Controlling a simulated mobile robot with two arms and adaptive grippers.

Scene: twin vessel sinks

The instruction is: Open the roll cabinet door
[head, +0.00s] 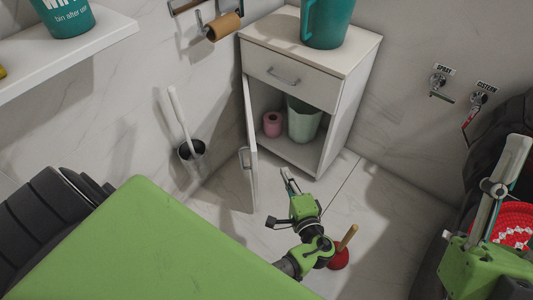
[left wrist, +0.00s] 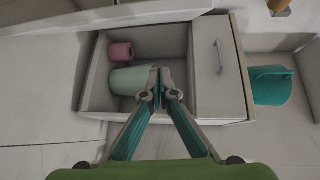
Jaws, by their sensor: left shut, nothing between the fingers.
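The white roll cabinet (head: 345,120) stands against the back wall with a drawer above and an open compartment below. Its door (head: 250,150) is swung wide open on the left side, standing out into the room. A pink roll (head: 272,124) and a pale green bin (head: 303,120) show inside. My left gripper (head: 287,178) is shut and empty, in front of the compartment and to the right of the door, apart from it. In the left wrist view its fingertips (left wrist: 165,88) meet before the bin (left wrist: 130,80). My right gripper (head: 510,165) is at the right edge, its fingertips unclear.
A toilet brush in a holder (head: 191,150) stands left of the door. A plunger (head: 340,256) is on the floor beside my left arm. A teal pitcher (head: 326,24) sits on the cabinet. A red item (head: 515,225) is partly hidden behind my right gripper.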

